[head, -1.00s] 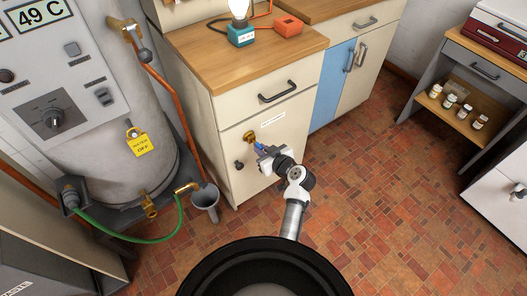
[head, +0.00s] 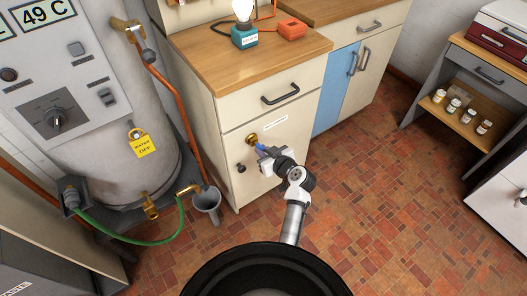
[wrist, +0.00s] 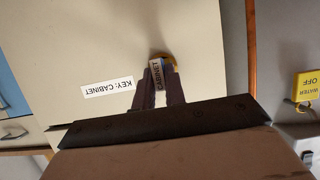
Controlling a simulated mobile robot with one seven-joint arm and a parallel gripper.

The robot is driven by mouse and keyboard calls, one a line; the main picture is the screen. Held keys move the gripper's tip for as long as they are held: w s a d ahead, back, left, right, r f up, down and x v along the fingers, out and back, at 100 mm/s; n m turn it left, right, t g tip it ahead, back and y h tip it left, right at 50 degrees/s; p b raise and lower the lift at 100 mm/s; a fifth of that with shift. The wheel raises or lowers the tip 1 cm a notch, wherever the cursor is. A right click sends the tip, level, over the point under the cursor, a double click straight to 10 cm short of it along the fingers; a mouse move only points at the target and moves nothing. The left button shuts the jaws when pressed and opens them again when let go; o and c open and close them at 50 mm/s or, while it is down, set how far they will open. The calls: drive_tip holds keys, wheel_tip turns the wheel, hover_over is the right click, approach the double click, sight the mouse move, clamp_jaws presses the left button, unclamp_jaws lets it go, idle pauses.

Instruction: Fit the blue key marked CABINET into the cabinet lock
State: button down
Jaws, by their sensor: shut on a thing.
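The blue key (head: 261,149) is held in my gripper (head: 265,155), in front of the cream cabinet door. In the wrist view my gripper (wrist: 160,96) is shut on it, and its white CABINET tag (wrist: 157,78) shows between the fingers. The brass cabinet lock (head: 251,139) is on the door, right at the key's far end. In the wrist view the lock (wrist: 167,58) is partly hidden behind the key and fingers. I cannot tell whether the key's tip is inside the lock or just touching it.
A white KEY: CABINET label (wrist: 107,88) is on the door. A dark knob (head: 240,168) sits below the lock. The water heater (head: 145,110) with its yellow tag (head: 143,145) and a grey funnel (head: 206,200) stand to the left. The tiled floor (head: 370,190) is clear on the right.

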idle(0.3)
drive_tip(key=c, duration=1.4)
unclamp_jaws()
drive_tip(key=shift+o, duration=0.2)
